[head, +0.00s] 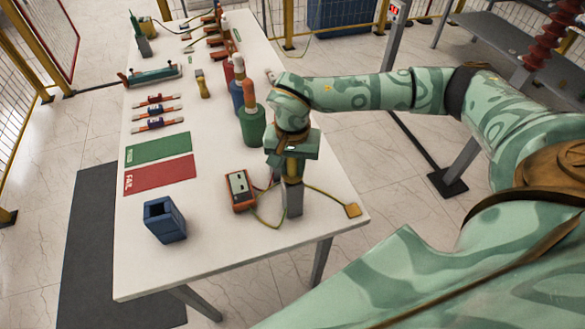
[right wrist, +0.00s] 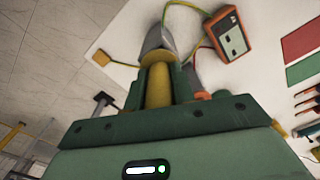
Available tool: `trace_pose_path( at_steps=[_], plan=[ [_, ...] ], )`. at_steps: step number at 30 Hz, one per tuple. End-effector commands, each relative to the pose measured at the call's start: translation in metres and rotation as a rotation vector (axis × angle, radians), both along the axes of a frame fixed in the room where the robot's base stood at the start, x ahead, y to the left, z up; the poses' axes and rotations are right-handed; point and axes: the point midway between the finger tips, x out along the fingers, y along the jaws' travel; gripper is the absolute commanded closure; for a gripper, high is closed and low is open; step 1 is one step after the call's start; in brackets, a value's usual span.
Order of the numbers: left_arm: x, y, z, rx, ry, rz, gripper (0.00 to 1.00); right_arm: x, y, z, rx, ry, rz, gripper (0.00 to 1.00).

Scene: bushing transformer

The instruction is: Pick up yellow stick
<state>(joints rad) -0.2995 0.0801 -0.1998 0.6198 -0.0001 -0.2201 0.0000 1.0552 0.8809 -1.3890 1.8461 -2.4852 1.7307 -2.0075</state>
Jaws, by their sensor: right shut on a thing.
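The yellow stick (right wrist: 158,88) is upright between the two fingers of my right gripper (right wrist: 161,74) in the right wrist view. In the head view a short part of the yellow stick (head: 291,167) shows below the green hand of my right gripper (head: 291,177). The gripper is shut on it. A grey holder (head: 294,202) stands directly under the stick near the table's right edge. It also shows in the right wrist view (right wrist: 155,42). I cannot tell how deep the stick's lower end sits in the holder. My left gripper is out of view.
An orange meter (head: 241,190) with cables lies left of the holder, and a yellow square (head: 353,210) lies right of it. Green, blue and red bottle-like parts (head: 252,125) stand behind. A blue open box (head: 165,220) and green and red mats (head: 159,174) are on the white table (head: 215,255).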

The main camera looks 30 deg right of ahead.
Motion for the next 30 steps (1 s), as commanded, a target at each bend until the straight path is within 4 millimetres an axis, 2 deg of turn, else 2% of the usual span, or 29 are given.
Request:
trace_pose_path(
  at_steps=[18, 24, 30],
  plan=[
    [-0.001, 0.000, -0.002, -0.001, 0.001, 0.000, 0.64, 0.001, 0.000, 0.128, 0.000, -0.004, 0.000, 0.98],
    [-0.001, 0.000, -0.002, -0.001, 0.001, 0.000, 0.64, 0.000, 0.000, 0.156, 0.000, -0.001, -0.001, 0.98],
    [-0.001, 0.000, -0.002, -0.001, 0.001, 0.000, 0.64, 0.000, 0.000, 0.167, 0.000, 0.000, 0.000, 0.98]
  ],
)
